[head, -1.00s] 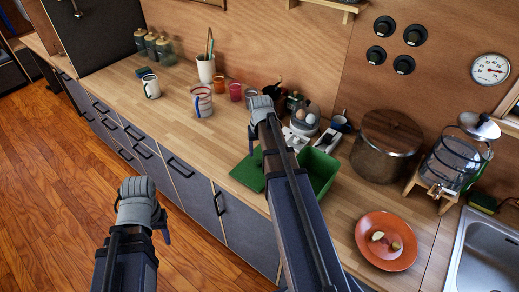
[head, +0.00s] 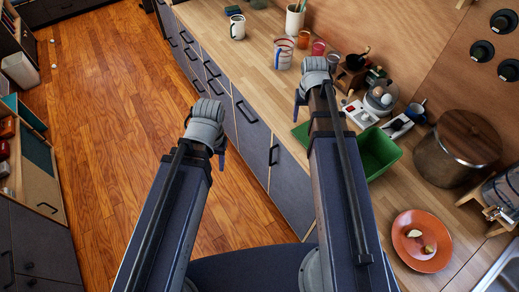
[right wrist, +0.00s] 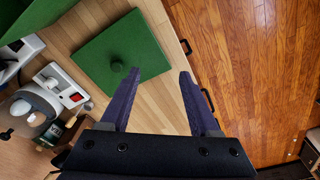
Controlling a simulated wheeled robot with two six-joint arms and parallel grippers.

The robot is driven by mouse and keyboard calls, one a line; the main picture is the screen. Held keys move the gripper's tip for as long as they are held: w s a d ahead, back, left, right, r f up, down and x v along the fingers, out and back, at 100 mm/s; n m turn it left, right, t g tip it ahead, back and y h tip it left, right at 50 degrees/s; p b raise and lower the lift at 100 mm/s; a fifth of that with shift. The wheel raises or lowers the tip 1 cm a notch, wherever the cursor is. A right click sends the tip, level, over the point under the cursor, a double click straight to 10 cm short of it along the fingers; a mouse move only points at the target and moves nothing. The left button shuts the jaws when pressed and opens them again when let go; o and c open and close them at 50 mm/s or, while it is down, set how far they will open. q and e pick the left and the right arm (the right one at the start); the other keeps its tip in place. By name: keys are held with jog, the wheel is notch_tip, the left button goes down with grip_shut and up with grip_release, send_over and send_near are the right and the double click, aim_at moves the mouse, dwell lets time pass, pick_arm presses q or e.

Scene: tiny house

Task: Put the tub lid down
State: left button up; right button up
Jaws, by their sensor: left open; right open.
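The green tub lid (right wrist: 108,75) is a flat square with a round knob. It lies knob up on the wooden counter beside the green tub (head: 378,152). In the head view only part of the lid (head: 299,132) shows beside my right arm. My right gripper (right wrist: 160,76) is open and empty, with its fingers near the lid's edge in the right wrist view; I cannot tell how far above it they are. In the head view my right gripper (head: 300,98) is over the counter's front part. My left gripper (head: 221,158) is open and empty over the floor.
A white power strip (head: 360,114) and an egg holder (head: 379,98) stand behind the tub. An orange plate (head: 421,241) with food pieces and a large lidded pot (head: 458,148) are to the right. Mugs and cups stand further back. The floor (head: 110,130) at left is clear.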

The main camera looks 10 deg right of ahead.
jog(key=s+a+n, duration=0.3)
jog(key=s+a, duration=0.3)
jog(key=a, duration=0.4)
jog(key=s+a+n+g, duration=0.1)
jog(key=s+a+n, duration=0.2)
jog(key=s+a, duration=0.4)
jog(key=a, duration=0.3)
jog(key=shift+s+h, duration=0.15)
jog(key=shift+h, duration=0.25)
jog(key=shift+a, duration=0.1)
notch_tip(320, 180, down, 8)
jog(key=b, duration=0.8)
jog(key=shift+r, duration=0.2)
jog(key=shift+c, duration=0.3)
